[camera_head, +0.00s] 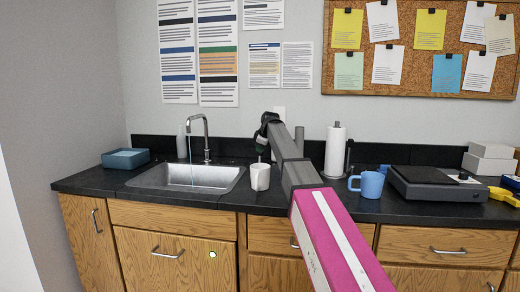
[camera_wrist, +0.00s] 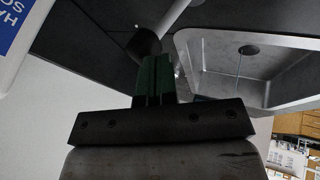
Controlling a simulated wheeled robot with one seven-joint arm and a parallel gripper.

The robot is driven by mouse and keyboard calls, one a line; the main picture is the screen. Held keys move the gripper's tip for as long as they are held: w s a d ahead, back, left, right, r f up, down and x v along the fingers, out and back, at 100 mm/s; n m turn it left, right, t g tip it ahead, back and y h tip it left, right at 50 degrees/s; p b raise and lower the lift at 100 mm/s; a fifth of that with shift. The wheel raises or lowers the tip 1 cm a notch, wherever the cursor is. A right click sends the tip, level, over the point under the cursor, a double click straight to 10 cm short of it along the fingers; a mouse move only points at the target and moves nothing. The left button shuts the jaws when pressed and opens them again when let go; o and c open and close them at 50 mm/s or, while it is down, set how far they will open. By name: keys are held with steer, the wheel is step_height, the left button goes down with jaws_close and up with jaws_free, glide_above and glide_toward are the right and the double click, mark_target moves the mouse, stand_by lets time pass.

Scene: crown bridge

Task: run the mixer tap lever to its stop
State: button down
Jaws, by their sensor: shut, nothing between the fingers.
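The chrome mixer tap (camera_head: 206,140) stands behind the sink (camera_head: 160,178), and a thin stream of water falls from its spout into the basin. Its lever is too small to make out in the head view. My gripper (camera_head: 261,152) is to the right of the tap, above the white mug. In the wrist view my green fingers (camera_wrist: 153,75) are shut together and empty. A dark cylinder (camera_wrist: 145,44) lies just past their tips; I cannot tell whether it is part of the tap or whether they touch. The sink (camera_wrist: 205,55) and water stream (camera_wrist: 238,68) show at right.
A white mug (camera_head: 260,178) stands right of the sink, below my gripper. A paper towel roll (camera_head: 335,150), a blue mug (camera_head: 370,184) and a dark flat device (camera_head: 435,186) stand farther right. A soap bottle (camera_head: 182,142) and a blue tub (camera_head: 125,158) are left.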

steer(key=shift+w, duration=0.1)
steer(key=shift+w+d+f, duration=0.15)
steer(key=shift+w+d, duration=0.05)
steer(key=shift+w, duration=0.65)
